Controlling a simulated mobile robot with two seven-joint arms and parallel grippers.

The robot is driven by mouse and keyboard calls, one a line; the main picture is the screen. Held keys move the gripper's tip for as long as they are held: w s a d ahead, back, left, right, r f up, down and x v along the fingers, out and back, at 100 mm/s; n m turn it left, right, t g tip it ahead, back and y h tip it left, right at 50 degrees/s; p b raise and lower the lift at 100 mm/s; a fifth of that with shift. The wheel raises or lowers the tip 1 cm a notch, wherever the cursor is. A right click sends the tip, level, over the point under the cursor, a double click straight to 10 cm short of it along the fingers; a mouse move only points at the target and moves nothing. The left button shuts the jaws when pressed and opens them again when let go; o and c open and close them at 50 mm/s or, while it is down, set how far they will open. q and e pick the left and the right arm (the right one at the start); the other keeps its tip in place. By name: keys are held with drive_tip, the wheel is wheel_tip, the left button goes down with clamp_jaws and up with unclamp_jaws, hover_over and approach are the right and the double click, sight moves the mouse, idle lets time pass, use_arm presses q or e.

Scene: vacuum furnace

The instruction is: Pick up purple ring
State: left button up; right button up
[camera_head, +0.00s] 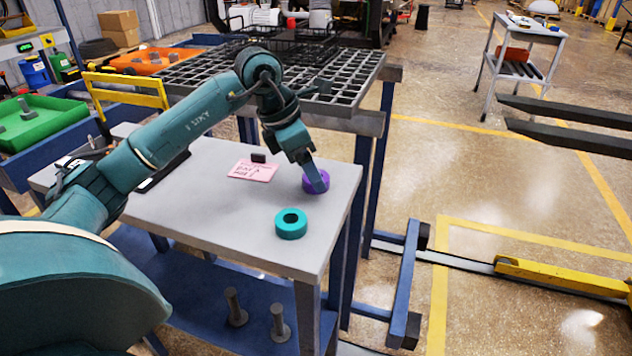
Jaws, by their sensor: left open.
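The purple ring (318,186) lies flat on the grey table (220,226), near its right edge. My left gripper (317,183) points down at the ring, with its fingers overlapping the ring's top and middle in the head view. The gripper is open, and the fingers hide part of the ring. I cannot tell whether they touch it. A teal ring (291,224) lies flat nearer the front edge, apart from the purple one. My right gripper is not in view.
A pink note (252,171) and a small dark block (258,157) are on the table. A black grid rack (330,78) stands behind it. Grey posts (236,308) stand on the lower blue shelf. Green tray (40,122) at left. Dark bars (570,125) jut in at right.

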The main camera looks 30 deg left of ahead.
use_arm(q)
drive_tip(key=shift+x, duration=0.95)
drive_tip(key=shift+w+r, duration=0.1)
drive_tip(key=c, duration=1.2)
